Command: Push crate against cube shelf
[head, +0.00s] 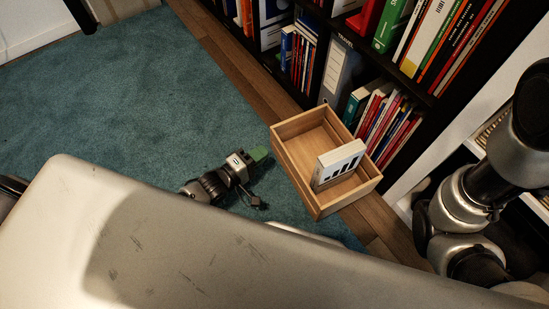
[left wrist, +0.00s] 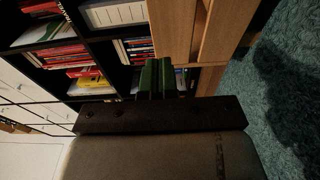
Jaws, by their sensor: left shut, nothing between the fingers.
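The open wooden crate (head: 345,197) stands on the floor in front of the cube shelf (head: 427,97), with a white box (head: 340,164) with black bars inside it. Its far side hides the shelf's foot, so I cannot tell whether they touch. My left gripper (head: 260,154) is shut and empty, its green fingers pointing at the crate's left side, close to it. In the left wrist view the shut green fingers (left wrist: 157,78) show in front of the crate's wooden wall (left wrist: 172,25); contact is unclear. My right gripper is out of view; only its arm shows at right.
The dark shelf holds books and binders (head: 340,72). Teal carpet (head: 120,90) lies open to the left, with a wooden floor strip (head: 240,75) along the shelf. A white unit (head: 405,205) stands at the right. My own body covers the lower foreground.

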